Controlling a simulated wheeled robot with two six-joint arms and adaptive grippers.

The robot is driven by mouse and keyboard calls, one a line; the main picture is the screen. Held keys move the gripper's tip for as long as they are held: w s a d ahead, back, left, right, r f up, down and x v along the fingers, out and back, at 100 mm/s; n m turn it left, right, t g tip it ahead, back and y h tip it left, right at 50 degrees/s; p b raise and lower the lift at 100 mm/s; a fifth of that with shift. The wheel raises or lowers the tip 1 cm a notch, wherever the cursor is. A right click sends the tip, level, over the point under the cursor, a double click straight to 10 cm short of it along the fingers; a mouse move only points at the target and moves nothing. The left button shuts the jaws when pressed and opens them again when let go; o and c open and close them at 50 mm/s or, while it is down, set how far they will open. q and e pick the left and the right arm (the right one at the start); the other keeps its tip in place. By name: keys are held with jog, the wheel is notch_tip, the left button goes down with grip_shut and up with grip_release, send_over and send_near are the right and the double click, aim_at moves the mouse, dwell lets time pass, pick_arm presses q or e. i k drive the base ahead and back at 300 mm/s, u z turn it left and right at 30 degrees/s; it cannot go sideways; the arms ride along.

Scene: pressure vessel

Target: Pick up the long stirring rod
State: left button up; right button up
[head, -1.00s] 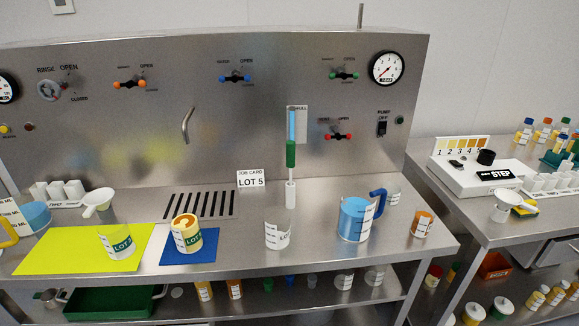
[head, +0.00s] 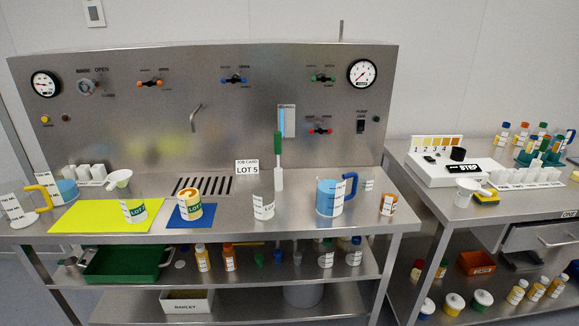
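A long upright rod with a green handle (head: 278,146) stands near the middle of the bench in the head view. Its thin pale shaft runs down into a narrow white holder (head: 279,180) on the steel worktop. The holder hides the rod's lower end. The green handle is in front of the back panel, just left of and below the blue sight gauge (head: 287,121). Neither of my grippers is in view.
A clear beaker (head: 263,207) stands in front of the holder. A blue-filled jug (head: 329,198) and an orange-capped jar (head: 387,205) are to its right. The LOT 5 job card (head: 246,167) is left. A lot cup (head: 190,206) stands on a blue mat (head: 207,222).

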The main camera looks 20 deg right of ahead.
aim_at(277, 135)
jog(key=z, duration=0.2)
jog(key=k, duration=0.35)
jog(key=u, duration=1.1)
jog(key=i, duration=1.1)
jog(key=z, duration=0.45)
jog(key=i, duration=0.75)
jog(key=z, duration=0.75)
